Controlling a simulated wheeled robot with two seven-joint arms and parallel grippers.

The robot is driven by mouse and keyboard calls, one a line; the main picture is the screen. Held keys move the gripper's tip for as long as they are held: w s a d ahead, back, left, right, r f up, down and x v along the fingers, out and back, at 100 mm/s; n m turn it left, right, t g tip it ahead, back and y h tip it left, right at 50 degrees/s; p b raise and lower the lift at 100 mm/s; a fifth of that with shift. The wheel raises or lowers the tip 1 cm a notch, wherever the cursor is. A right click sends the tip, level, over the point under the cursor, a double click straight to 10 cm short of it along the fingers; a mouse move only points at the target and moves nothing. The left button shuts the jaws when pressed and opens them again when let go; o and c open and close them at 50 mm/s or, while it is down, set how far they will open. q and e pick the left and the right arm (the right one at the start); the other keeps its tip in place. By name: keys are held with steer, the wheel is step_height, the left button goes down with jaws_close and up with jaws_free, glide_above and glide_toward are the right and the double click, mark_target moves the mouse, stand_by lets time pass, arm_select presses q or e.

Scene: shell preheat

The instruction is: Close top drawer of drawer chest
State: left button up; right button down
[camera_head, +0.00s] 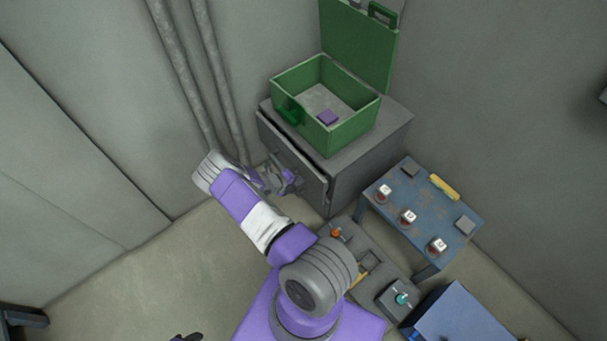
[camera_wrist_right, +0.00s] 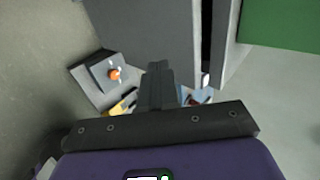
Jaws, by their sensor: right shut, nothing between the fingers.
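The grey drawer chest (camera_head: 375,150) stands against the back wall. Its top drawer (camera_head: 296,165) stands slightly out, with a dark gap between its front and the chest top. In the wrist view the drawer front (camera_wrist_right: 150,35) is a grey panel, with the dark gap to its right. My right gripper (camera_head: 288,180) is beside the drawer front; its closed fingers (camera_wrist_right: 158,85) hold nothing. I cannot tell whether they touch the panel. A dark shape at the head view's bottom edge may be my left gripper (camera_head: 187,338), mostly cut off.
To the right, a blue-grey table (camera_head: 430,205) bears several small red-and-white items and a yellow object. Grey control boxes (camera_head: 400,297) stand low in front. Pipes run down the left wall.

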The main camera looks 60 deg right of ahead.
steer(key=p+v, duration=0.2)
steer(key=v, duration=0.7)
steer(key=g+h+b, duration=0.2)
steer(key=h+b, duration=0.3)
glide_toward(310, 171)
steer(key=x, duration=0.1)
steer(key=b+x, duration=0.1)
steer(key=x, duration=0.1)
steer(key=b+x, duration=0.1)
steer(key=x, duration=0.1)
steer(key=shift+d+f, duration=0.15)
steer(key=shift+f, duration=0.25)
steer(key=shift+s+d+r, duration=0.1)
steer(key=shift+s+d, duration=0.1)
steer(key=shift+d, duration=0.35)
